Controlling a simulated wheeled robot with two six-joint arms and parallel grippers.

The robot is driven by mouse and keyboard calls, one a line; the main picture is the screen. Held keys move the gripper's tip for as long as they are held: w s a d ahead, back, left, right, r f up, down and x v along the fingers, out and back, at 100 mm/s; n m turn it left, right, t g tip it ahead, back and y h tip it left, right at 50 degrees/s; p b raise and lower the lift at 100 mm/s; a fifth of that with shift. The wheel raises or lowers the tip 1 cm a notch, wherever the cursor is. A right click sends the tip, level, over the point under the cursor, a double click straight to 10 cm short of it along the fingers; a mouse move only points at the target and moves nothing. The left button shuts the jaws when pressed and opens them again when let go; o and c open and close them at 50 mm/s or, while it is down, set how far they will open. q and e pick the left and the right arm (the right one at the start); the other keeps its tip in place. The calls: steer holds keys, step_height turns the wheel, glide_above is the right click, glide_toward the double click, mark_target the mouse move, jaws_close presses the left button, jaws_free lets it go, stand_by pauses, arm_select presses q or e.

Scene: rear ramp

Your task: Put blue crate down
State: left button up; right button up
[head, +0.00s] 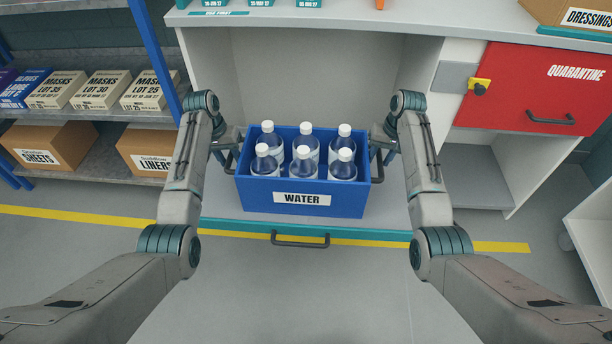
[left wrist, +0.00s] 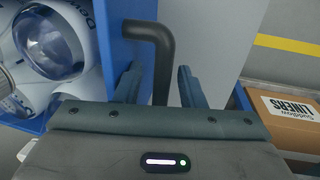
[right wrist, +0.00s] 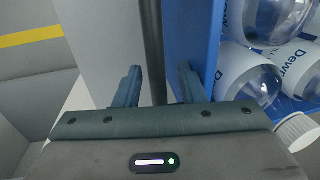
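The blue crate (head: 258,198), labelled WATER, stands upright and level in the white bay under the counter, holding several capped water bottles (head: 306,140). It appears to rest on the pale, teal-edged board (head: 222,208); its underside is hidden. My left gripper (head: 232,146) is at the crate's left handle. In the left wrist view, its fingers (left wrist: 160,86) stand apart on either side of the black handle (left wrist: 162,50), with gaps. My right gripper (head: 378,146) is at the right handle. In the right wrist view, its fingers (right wrist: 160,86) likewise stand open around the handle (right wrist: 152,45).
A dark pull handle (head: 300,241) sits at the board's front edge. Shelves with cartons, including a LINERS box (head: 145,150), stand at left. A red QUARANTINE drawer (head: 535,90) is at right. The floor in front is clear, with a yellow line (head: 90,217).

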arm_select(q)
steer(key=shift+r, duration=0.1)
arm_select(e)
steer(key=shift+r, duration=0.15)
